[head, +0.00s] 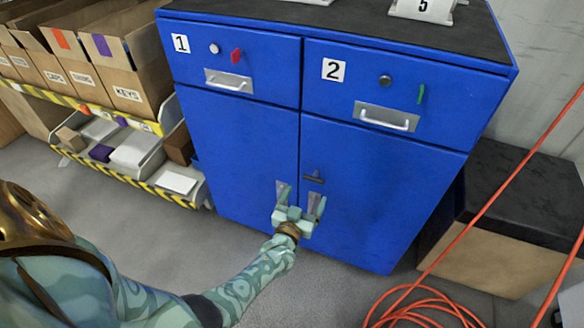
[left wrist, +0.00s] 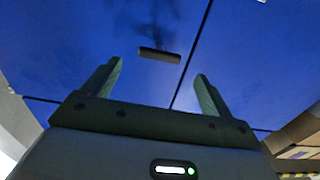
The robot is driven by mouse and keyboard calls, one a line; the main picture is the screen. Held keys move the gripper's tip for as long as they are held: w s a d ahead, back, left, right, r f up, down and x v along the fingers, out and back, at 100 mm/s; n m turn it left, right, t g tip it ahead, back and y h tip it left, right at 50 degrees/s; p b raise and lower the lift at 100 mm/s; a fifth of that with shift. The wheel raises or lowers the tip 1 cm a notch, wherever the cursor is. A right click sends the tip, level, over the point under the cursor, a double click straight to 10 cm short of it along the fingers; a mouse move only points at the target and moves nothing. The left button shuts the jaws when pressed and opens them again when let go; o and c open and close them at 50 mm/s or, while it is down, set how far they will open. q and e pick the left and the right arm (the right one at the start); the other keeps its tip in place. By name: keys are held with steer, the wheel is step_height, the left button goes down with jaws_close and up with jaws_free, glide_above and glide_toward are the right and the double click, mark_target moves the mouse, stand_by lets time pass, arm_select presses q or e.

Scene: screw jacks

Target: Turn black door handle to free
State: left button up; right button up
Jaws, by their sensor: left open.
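The black door handle (head: 313,177) is a short bar on the blue cabinet's lower right door (head: 365,190), close to the seam between the two lower doors. It lies roughly level across the door. My left gripper (head: 300,198) is open and empty in front of the doors, just below the handle in the head view. In the left wrist view the handle (left wrist: 159,55) shows beyond the open fingertips (left wrist: 158,68), about centred between them, with blue door around it. The fingers do not appear to touch it. My right gripper is in neither view.
Above the doors are drawers 1 (head: 230,62) and 2 (head: 390,97) with silver pulls. Shelves with cardboard bins (head: 130,85) stand at left. A black-topped box (head: 525,195) stands at right. An orange cable (head: 425,308) lies coiled on the floor at lower right.

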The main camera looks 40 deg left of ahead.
arm_select(q)
steer(key=p+v, duration=0.2)
steer(key=v, duration=0.6)
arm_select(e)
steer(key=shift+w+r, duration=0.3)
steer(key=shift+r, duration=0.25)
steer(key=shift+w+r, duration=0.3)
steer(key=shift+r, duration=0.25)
arm_select(q)
steer(key=shift+s+d+f, duration=0.1)
steer(key=shift+s, duration=0.05)
